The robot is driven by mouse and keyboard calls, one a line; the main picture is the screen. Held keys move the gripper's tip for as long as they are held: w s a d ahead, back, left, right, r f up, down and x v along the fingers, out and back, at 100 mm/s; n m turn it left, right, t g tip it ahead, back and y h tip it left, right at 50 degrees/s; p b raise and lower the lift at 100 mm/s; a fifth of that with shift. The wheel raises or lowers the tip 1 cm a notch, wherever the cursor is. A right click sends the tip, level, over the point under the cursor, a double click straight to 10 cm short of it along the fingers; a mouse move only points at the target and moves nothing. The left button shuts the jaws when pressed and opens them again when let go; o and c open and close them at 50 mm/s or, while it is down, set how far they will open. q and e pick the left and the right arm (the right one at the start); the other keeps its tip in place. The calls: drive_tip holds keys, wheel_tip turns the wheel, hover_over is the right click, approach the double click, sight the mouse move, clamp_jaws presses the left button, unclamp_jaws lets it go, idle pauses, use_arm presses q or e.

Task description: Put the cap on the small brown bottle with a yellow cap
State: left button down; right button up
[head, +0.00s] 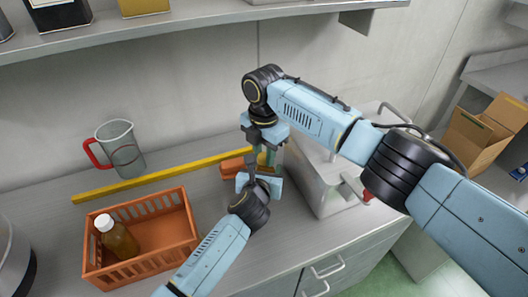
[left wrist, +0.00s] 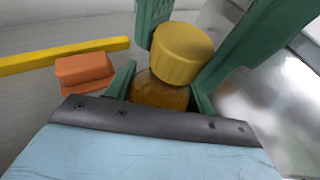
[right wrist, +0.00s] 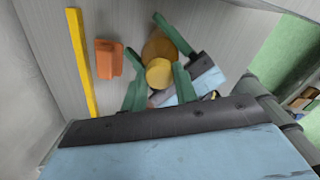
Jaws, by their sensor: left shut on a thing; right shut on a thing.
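The small brown bottle (left wrist: 160,92) stands between the green fingers of my left gripper (head: 262,182), which is shut on it. The yellow cap (left wrist: 182,54) is over the bottle's mouth, between the fingers of my right gripper (head: 267,157), which is shut on it. In the right wrist view the cap (right wrist: 159,73) lies in front of the bottle (right wrist: 158,46), slightly off its centre. I cannot tell whether the cap is seated or just above the neck. The grippers hide the bottle and cap in the head view.
An orange block (right wrist: 108,60) lies left of the bottle, near a yellow strip (head: 160,175). An orange crate (head: 160,264) holding a white-capped bottle (head: 118,238) and a clear jug with a red handle (head: 122,150) stand left. A grey metal machine (head: 325,185) stands close on the right.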

drive_tip(key=m, duration=0.9)
drive_tip(key=o, duration=1.1)
drive_tip(key=shift+r, duration=2.2)
drive_tip(key=shift+c, duration=0.5)
